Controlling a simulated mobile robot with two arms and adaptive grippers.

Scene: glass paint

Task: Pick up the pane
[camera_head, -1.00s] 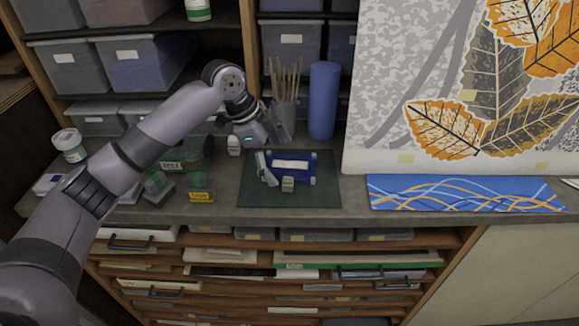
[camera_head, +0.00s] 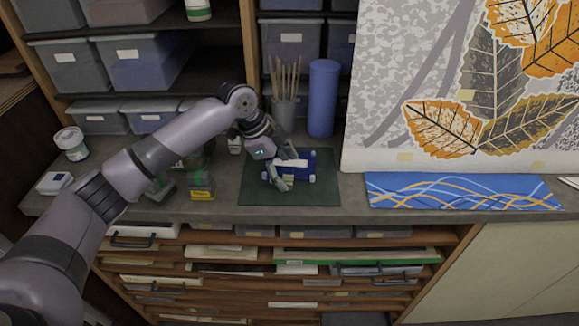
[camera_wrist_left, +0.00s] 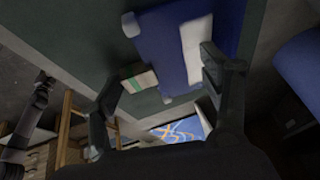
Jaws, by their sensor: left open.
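The pane, a small dark-blue rectangle with a white strip (camera_head: 309,162), is at the green mat (camera_head: 325,192) on the counter. Pale pieces show at its corners. In the left wrist view the blue pane (camera_wrist_left: 165,50) lies beyond my fingers, and its white strip is partly covered by one finger. My left gripper (camera_head: 288,172) is open just over the pane's near left part. In the wrist view its fingers (camera_wrist_left: 165,85) stand apart. A small pale block with a green band (camera_wrist_left: 138,79) is beside one fingertip and the pane's edge; whether they touch is unclear. My right gripper is not seen.
A blue cylinder (camera_head: 322,98) and a cup of brushes (camera_head: 284,110) stand behind the mat. A blue patterned panel (camera_head: 460,191) lies to the right. A clear counter strip separates mat and panel.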

